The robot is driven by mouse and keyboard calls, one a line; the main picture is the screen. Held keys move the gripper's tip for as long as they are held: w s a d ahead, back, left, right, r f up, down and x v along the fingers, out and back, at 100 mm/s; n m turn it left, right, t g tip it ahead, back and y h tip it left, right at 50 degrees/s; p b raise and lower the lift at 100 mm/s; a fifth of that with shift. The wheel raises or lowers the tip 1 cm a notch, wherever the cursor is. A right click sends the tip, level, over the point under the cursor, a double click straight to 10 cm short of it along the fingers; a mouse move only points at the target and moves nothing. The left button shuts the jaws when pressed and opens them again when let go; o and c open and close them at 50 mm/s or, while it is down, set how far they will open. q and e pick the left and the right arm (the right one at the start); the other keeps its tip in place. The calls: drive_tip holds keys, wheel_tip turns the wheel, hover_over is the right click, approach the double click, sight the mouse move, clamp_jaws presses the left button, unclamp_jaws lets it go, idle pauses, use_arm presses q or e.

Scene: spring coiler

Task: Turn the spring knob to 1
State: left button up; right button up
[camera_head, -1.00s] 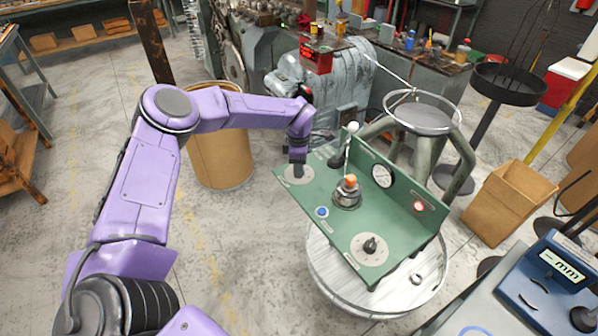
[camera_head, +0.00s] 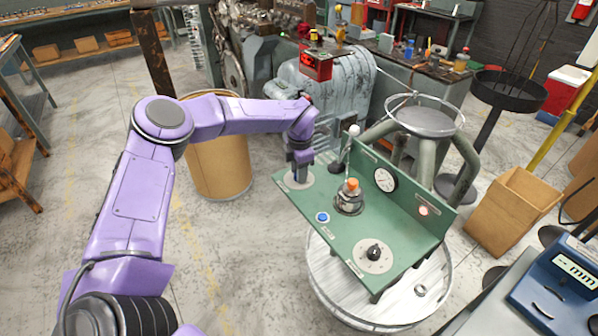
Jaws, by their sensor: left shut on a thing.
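The green control panel (camera_head: 345,243) sits on a round white spool table (camera_head: 325,285). A pale dial plate (camera_head: 291,182) lies at its far left end, with my left gripper (camera_head: 297,178) over its middle. The gripper points down and is shut on the knob there, which it mostly hides. A second black knob (camera_head: 374,252) on a pale round dial shows at the near end. The dial markings are too small to read, so I cannot tell which number either knob points to. My right gripper is out of the picture.
A brown drum (camera_head: 220,165) stands behind my left arm. A cardboard box (camera_head: 512,210) stands right.

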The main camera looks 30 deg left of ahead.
use_arm(q)
drive_tip(key=shift+s+d+f, duration=0.1)
drive_tip(key=shift+s+f, duration=0.15)
drive_tip(key=shift+f, duration=0.1)
drive_tip(key=o, duration=0.8)
drive_tip(key=shift+c, duration=0.2)
drive_tip(key=shift+o, duration=1.3)
drive_tip(key=shift+d+r, duration=0.1)
drive_tip(key=shift+w+a, duration=0.15)
drive_tip(key=shift+a, duration=0.05)
drive_tip(key=shift+r, duration=0.1)
drive_tip(key=shift+d+r, duration=0.1)
drive_tip(key=shift+r, duration=0.05)
wheel_tip(320, 180, up, 10)
drive_tip(key=b, duration=0.1)
drive_tip(key=shift+d+b, duration=0.15)
drive_tip(key=shift+b, duration=0.2)
